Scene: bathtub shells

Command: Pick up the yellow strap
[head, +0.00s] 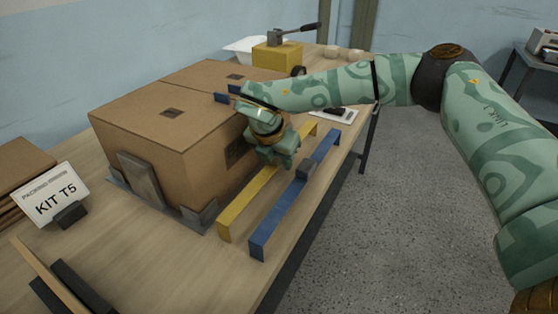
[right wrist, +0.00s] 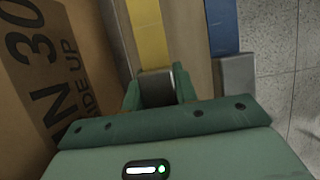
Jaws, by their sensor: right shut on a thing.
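The yellow strap (head: 243,200) is a long, stiff-looking bar with a bent-down near end, lying on the wooden table beside the cardboard box. My right gripper (head: 285,160) is over its middle and hides that part. In the right wrist view, the fingers are shut on a dark grey block (right wrist: 157,86) in line with the yellow strap (right wrist: 147,35), which runs away beyond it. The strap appears to be still on or very near the table; a gap cannot be made out. My left gripper is not in view.
A blue strap (head: 278,214) with a grey block (head: 305,168) lies parallel on the right, near the table edge. The large cardboard box (head: 150,125) stands close on the left, with grey metal brackets (head: 140,180) at its corner. A KIT T5 sign (head: 55,195) stands further left.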

